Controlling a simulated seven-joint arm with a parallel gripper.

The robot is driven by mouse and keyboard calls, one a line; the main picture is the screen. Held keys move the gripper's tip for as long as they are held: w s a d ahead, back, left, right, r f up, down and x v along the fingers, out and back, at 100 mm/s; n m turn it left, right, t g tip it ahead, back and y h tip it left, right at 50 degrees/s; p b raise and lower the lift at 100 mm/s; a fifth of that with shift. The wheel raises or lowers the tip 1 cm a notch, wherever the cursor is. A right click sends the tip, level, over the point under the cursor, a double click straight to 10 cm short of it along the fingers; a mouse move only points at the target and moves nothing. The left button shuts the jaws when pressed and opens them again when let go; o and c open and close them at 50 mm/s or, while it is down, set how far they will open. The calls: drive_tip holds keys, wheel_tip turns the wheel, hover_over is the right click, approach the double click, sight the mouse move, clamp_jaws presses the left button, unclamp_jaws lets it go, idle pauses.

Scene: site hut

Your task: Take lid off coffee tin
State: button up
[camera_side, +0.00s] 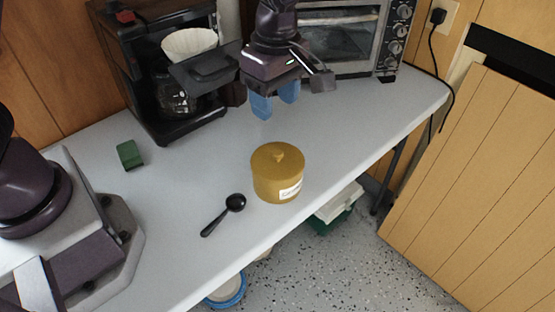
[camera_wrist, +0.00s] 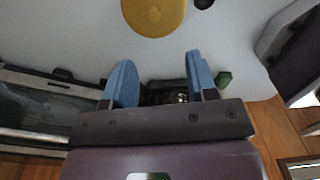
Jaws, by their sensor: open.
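The coffee tin (camera_side: 278,182) is a squat mustard-yellow cylinder with a white label, standing upright near the front edge of the counter. Its lid (camera_side: 277,157) is on top, with a small raised knob in the middle. The lid also shows in the wrist view (camera_wrist: 153,14), cut by the top edge. My gripper (camera_side: 275,113) has blue fingers and hangs above the counter, behind the tin and apart from it. In the wrist view my gripper (camera_wrist: 160,72) is open, with nothing between its fingers.
A black scoop (camera_side: 225,213) lies left of the tin. A green block (camera_side: 130,154) lies farther left. A coffee maker (camera_side: 175,75) and a toaster oven (camera_side: 345,38) stand at the back. The grey counter (camera_side: 345,125) is clear right of the tin.

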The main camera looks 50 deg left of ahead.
sight(277, 152)
drive_tip(key=f+n, duration=0.1)
drive_tip(key=f, duration=0.3)
drive_tip(key=f+n, duration=0.2)
drive_tip(key=f, duration=0.2)
drive_tip(key=f+n, duration=0.1)
drive_tip(key=f, duration=0.3)
drive_tip(key=shift+w+f, duration=0.15)
drive_tip(key=shift+w, duration=0.15)
clamp_jaws()
